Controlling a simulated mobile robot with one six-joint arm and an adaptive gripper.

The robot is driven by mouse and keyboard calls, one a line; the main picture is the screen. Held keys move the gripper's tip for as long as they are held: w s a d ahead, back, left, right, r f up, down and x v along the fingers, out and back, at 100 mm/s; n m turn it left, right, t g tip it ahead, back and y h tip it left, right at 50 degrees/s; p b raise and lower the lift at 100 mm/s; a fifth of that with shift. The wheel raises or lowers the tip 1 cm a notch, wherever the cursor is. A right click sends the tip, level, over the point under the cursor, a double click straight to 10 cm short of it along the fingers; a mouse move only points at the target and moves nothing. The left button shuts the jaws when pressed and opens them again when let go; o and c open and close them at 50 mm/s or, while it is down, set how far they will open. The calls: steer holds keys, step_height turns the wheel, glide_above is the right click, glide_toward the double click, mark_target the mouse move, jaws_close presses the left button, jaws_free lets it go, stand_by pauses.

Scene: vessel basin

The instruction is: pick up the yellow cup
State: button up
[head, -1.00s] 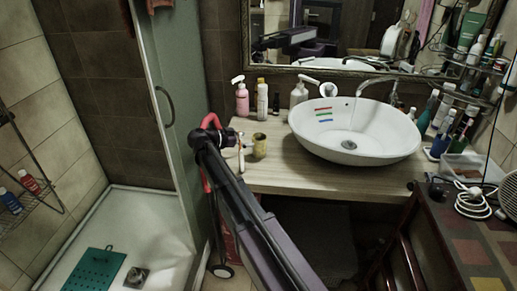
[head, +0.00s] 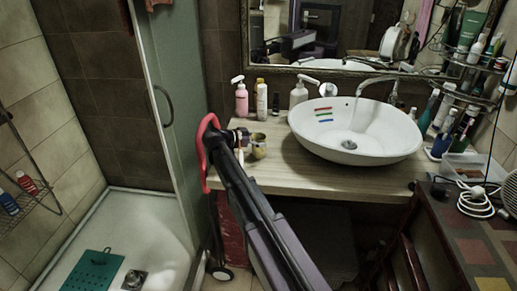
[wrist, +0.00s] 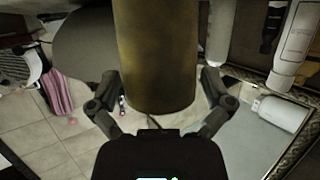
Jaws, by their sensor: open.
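The yellow cup (head: 260,150) stands on the wooden counter (head: 290,177), left of the white basin. My gripper (head: 246,138) is at the cup's left side in the head view and hides part of it. In the wrist view the cup (wrist: 157,55) is large and close, with its dull yellow wall between my two spread fingers (wrist: 157,82). A gap shows between the cup and the right finger; the left finger is closer to the wall. The fingers are open and not closed on the cup.
The white basin (head: 358,132) stands to the right on the counter. Several bottles, including a pink one (head: 241,98) and a white one (head: 299,94), stand behind the cup. A glass shower panel (head: 180,110) is to the left.

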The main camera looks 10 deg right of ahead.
steer(key=c, duration=0.8)
steer(key=shift+r, duration=0.15)
step_height(320, 180, up, 10)
steer(key=p, duration=1)
stand_by(0.7)
step_height(320, 180, up, 17)
steer(key=p, duration=1.7)
steer(key=shift+r+p, duration=0.15)
steer(key=shift+p, duration=0.15)
steer(key=shift+s, duration=0.15)
